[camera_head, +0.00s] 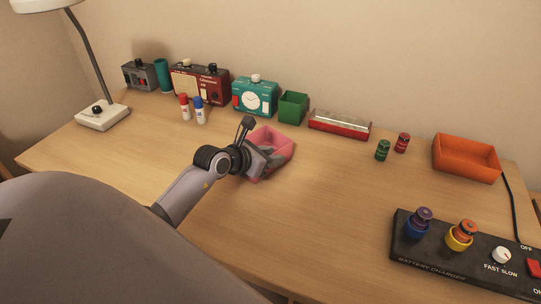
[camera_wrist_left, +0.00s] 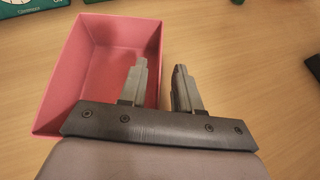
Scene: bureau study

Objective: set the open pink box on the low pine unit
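The open pink box (camera_head: 281,138) stands on the wooden desk near the middle of the head view, partly hidden by my left gripper (camera_head: 264,160). In the left wrist view the pink box (camera_wrist_left: 93,62) is empty where I can see into it. There my left gripper (camera_wrist_left: 160,72) is open, one finger over the box's inside and the other outside its right wall. A gap shows between the fingers, and I cannot tell whether either touches the wall. My right gripper is not in view. I cannot make out a low pine unit.
Along the back of the desk (camera_head: 330,205) stand a teal clock (camera_head: 254,97), a green box (camera_head: 293,107) and a red-and-clear case (camera_head: 340,124). An orange tray (camera_head: 466,158) and a battery charger (camera_head: 440,257) are at the right. The desk between is mostly clear.

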